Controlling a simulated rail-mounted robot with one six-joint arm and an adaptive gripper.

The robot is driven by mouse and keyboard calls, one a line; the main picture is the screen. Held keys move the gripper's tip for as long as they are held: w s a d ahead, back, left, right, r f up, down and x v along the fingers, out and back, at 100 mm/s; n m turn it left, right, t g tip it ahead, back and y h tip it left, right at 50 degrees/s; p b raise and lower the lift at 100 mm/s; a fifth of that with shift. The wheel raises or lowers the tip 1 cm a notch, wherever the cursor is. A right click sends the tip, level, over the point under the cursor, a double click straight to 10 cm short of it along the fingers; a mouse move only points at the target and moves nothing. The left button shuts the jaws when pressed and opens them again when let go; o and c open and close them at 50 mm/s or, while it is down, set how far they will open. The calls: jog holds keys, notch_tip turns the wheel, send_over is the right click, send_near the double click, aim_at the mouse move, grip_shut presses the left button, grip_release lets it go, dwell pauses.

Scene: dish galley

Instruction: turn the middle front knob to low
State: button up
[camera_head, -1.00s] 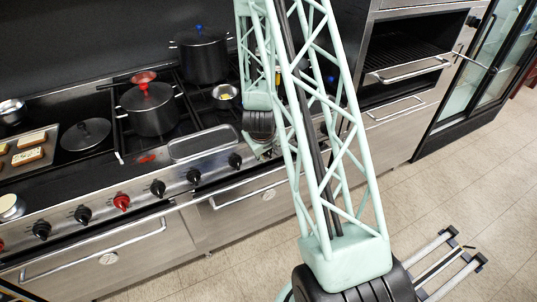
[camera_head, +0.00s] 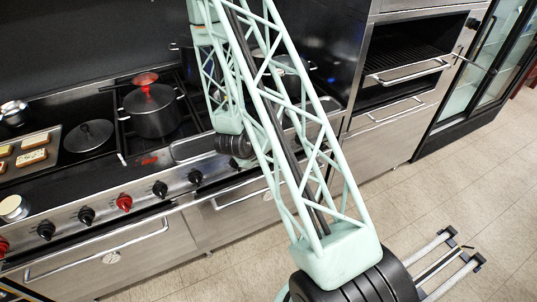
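A row of front knobs lines the steel panel of the range, seen from above at an angle. From left to right there are black knobs (camera_head: 46,231) and (camera_head: 87,215), a red knob (camera_head: 124,202), and black knobs (camera_head: 160,188) and (camera_head: 195,176). Another red knob (camera_head: 3,245) is at the left picture edge. Their pointer marks are too small to read. My wrist is over the panel's right part, right of these knobs. My gripper's fingers are mostly hidden by the wrist and arm, so I cannot tell their opening or whether they touch anything.
A black pot (camera_head: 152,113) with a red-handled lid stands on the burners. A dark lid (camera_head: 88,135) and a tray of toast (camera_head: 33,141) lie to its left. Oven handles (camera_head: 95,248) stick out below the knobs. An open-fronted oven (camera_head: 405,55) stands at right.

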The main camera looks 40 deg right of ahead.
jog(key=shift+w+r, duration=0.1)
jog(key=shift+w, duration=0.1)
dwell(0.4)
jog(key=o, duration=0.8)
jog(key=shift+o, duration=0.2)
jog(key=shift+s, duration=0.1)
jog(key=shift+a, duration=0.1)
jog(key=v, duration=1.1)
jog(key=shift+a+r, duration=0.25)
jog(key=shift+r, duration=0.05)
jog(key=shift+a, duration=0.15)
